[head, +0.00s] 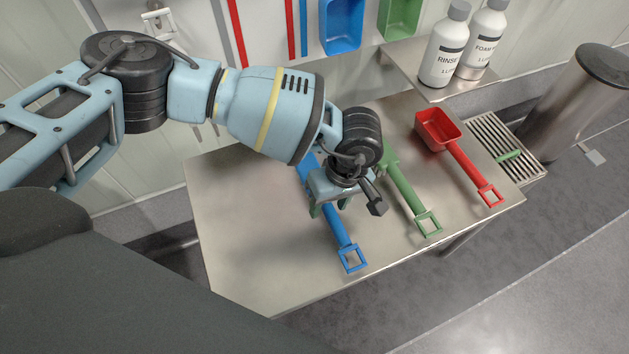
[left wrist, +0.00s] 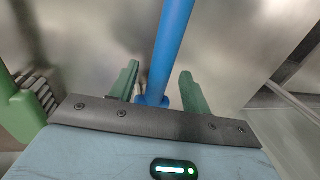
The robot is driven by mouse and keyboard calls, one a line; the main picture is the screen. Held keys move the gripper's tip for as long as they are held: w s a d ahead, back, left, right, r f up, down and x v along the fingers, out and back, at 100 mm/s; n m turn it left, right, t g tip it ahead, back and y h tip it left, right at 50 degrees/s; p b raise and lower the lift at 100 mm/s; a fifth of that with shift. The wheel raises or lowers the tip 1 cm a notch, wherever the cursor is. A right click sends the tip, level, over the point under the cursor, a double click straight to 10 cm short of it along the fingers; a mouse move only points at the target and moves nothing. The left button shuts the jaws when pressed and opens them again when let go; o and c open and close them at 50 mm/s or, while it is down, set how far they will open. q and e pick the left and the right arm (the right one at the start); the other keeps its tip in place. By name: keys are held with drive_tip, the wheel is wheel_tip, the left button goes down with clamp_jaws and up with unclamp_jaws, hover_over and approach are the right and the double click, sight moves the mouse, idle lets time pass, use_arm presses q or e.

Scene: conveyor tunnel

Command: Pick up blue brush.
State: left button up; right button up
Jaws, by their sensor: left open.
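The blue brush (head: 345,240) lies on the steel table, its handle ending in a square loop toward the front edge. My left gripper (head: 330,207) is open over the middle of the handle. In the left wrist view, the blue handle (left wrist: 172,40) runs between the two green fingers, with gaps on both sides. I cannot tell how far the fingers are above the table. My right gripper is not in view.
A green tool (head: 407,190) lies just right of the blue one, and a red scoop (head: 438,129) lies farther right on the table (head: 240,240). White bottles (head: 443,50) stand on a shelf behind. The table's left part is clear.

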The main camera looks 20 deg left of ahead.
use_arm(q)
drive_tip(key=shift+s+a+f, duration=0.1)
drive_tip(key=shift+f, duration=0.8)
drive_tip(key=shift+r, duration=0.1)
clamp_jaws()
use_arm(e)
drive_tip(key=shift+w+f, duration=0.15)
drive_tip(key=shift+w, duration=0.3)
use_arm(q)
drive_tip(key=shift+r, duration=0.1)
wheel_tip(320, 180, up, 4)
drive_tip(key=shift+f+p, duration=0.15)
drive_tip(key=shift+p, duration=0.5)
drive_tip(key=s+d, duration=0.3)
drive_tip(key=s+d+p, duration=0.1)
drive_tip(key=s+d, duration=0.2)
drive_tip(key=d, duration=0.1)
drive_tip(key=s+d+r+p, duration=0.1)
drive_tip(key=s+d, duration=0.2)
drive_tip(key=s, duration=0.1)
drive_tip(key=shift+d, duration=0.2)
drive_tip(key=shift+s+d, duration=0.55)
drive_tip(key=shift+s, duration=0.05)
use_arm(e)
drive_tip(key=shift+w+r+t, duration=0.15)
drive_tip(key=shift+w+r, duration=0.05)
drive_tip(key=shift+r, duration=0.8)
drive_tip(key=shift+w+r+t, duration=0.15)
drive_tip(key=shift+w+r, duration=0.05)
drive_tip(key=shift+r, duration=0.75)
